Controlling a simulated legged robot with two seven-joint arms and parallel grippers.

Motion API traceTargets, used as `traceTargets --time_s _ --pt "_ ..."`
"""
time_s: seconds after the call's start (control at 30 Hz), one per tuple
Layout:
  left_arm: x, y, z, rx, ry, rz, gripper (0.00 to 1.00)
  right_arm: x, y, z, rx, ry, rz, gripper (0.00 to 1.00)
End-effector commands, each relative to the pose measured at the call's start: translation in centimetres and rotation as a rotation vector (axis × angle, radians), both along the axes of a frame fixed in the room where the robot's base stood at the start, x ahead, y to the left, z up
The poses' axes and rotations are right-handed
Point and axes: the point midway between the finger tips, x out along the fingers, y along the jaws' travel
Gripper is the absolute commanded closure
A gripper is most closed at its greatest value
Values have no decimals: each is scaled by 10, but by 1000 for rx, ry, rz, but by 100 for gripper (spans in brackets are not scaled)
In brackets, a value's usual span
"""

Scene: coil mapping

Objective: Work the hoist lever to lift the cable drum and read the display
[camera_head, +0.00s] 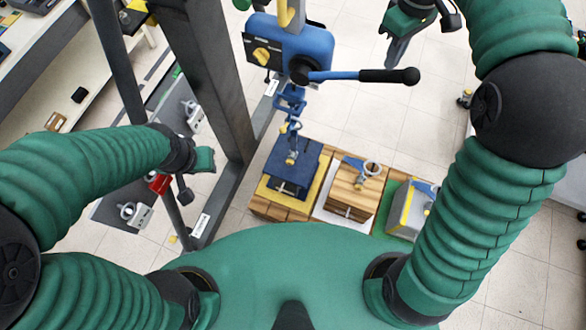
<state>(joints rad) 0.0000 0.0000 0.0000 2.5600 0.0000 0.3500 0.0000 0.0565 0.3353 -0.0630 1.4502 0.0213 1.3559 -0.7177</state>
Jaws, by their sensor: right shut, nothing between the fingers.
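A blue hoist (290,42) hangs at the top centre. Its blue lever points right and ends in a black handle (390,76). A blue chain (290,100) with a hook hangs down over a dark blue block (292,172) with an eye on top; I cannot tell whether the hook is in the eye. I cannot make out a cable drum or a readable display. My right gripper (397,48) is shut and empty, above the lever handle in the picture and apart from it. My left gripper (184,190) is by the dark post; its fingers are unclear.
A wooden block (352,190) with a ring and a grey block (410,210) stand right of the blue one, on a wooden base. A thick dark post (215,80) rises left of the hoist. A shelf (50,60) is at the far left.

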Motion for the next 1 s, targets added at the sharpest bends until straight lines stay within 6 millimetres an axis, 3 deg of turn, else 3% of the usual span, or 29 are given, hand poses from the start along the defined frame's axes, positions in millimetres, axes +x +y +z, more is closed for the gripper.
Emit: traceTargets --time_s 0.27,0.73,1.0 --pt "0 0 -5 0 0 0 64 0 -1 -7 0 0 0 100" --pt "0 0 -46 0 0 0 64 -5 -9 -71 0 1 0 100" --pt "0 0 -45 0 0 0 64 -5 -10 -70 1 1 0 100"
